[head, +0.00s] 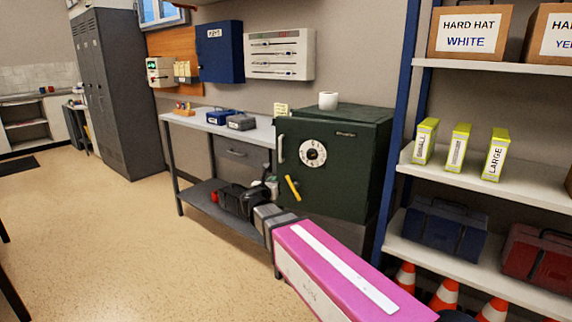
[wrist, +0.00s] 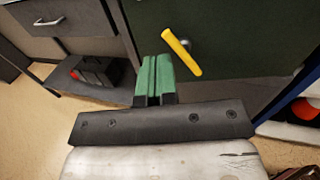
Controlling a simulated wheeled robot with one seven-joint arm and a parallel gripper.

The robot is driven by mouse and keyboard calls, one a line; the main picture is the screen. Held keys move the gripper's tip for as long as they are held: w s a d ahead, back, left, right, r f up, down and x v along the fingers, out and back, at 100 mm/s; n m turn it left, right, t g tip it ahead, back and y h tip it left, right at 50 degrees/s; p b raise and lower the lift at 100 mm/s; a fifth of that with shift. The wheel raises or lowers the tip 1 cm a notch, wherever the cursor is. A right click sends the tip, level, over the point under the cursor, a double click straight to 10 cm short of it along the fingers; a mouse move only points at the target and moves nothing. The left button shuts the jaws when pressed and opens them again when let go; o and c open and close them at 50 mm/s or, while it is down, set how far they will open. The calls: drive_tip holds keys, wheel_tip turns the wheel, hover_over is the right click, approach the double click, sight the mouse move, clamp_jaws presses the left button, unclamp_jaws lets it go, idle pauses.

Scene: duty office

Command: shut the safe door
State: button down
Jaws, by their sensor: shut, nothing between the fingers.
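The dark green safe (head: 345,165) stands at the right end of the workbench. Its door carries a white dial (head: 312,153), a silver pull at the left edge and a yellow lever (head: 292,188), slanted down to the right. I cannot tell whether the door sits flush or slightly ajar. In the wrist view the yellow lever (wrist: 181,52) is just right of my gripper (wrist: 153,62). My green fingers are shut together and empty, by the door's lower left edge. Whether they touch the door is unclear.
The bench (head: 228,131) holds a blue case (head: 222,117) and a grey one; a black toolbox (head: 238,200) is on its lower shelf. A white roll (head: 328,100) stands on the safe. A shelving rack (head: 500,180) is close on the right. Floor at left is clear.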

sight(290, 166)
drive_tip(key=shift+m, duration=0.3)
drive_tip(key=x, duration=1.3)
drive_tip(key=shift+w+d, duration=0.3)
drive_tip(key=shift+d, duration=0.15)
